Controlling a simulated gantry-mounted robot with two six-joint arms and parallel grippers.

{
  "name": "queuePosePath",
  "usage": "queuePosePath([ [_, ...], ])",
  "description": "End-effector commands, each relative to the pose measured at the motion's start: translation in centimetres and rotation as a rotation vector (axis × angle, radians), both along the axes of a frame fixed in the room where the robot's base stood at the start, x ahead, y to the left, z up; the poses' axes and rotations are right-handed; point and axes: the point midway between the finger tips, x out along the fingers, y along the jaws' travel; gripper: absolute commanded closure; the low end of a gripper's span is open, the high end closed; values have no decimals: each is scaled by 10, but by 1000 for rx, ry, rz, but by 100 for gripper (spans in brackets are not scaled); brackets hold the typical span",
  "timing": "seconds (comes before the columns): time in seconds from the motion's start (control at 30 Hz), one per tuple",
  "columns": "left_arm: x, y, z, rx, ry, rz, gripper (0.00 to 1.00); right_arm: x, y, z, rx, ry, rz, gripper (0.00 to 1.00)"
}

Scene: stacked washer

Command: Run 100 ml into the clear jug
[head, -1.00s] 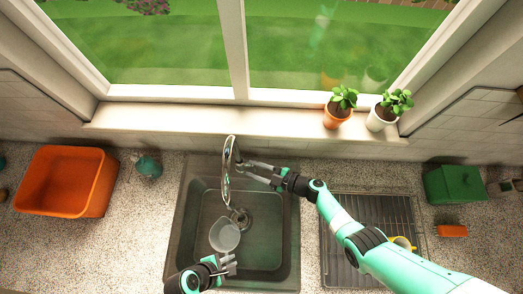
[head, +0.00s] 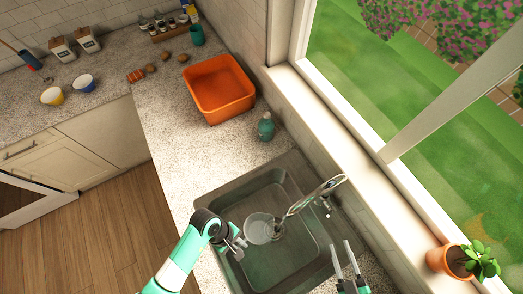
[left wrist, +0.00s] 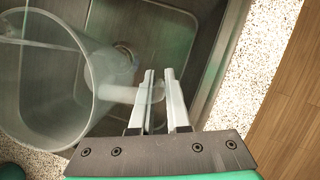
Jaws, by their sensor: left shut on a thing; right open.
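The clear jug (head: 258,226) is in the sink below or close beside the tap's spout; I cannot tell if it touches the basin floor. My left gripper (head: 240,242) is shut on the jug's handle, at the jug's near side. In the left wrist view the jug (left wrist: 50,85) fills the left, with its handle running to the fingers (left wrist: 160,75). The curved metal tap (head: 318,193) stands at the sink's right edge. My right gripper (head: 344,248) is open and empty, below the tap in the picture. No water level or stream can be made out.
The dark sink (head: 215,205) surrounds the jug. An orange tub (head: 220,90) and a teal bottle (head: 266,127) stand on the counter beyond. A potted plant (head: 452,262) sits on the windowsill at right.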

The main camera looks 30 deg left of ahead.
Motion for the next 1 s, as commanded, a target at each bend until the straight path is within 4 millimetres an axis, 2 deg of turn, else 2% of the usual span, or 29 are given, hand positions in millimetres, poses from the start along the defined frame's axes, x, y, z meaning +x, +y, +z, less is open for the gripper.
queuePosePath([
  [0.27,5,-4,0,-1,-3,-1,100,0,0,0,1,-1,1,56],
  [0.5,43,-46,1,-1,-3,-5,100,1,0,0,0,-1,1,56],
  [0.63,57,-61,1,0,-2,-1,100,1,0,0,0,-1,1,56],
  [1.0,58,-63,0,0,-1,0,100,1,0,0,0,-1,1,56],
])
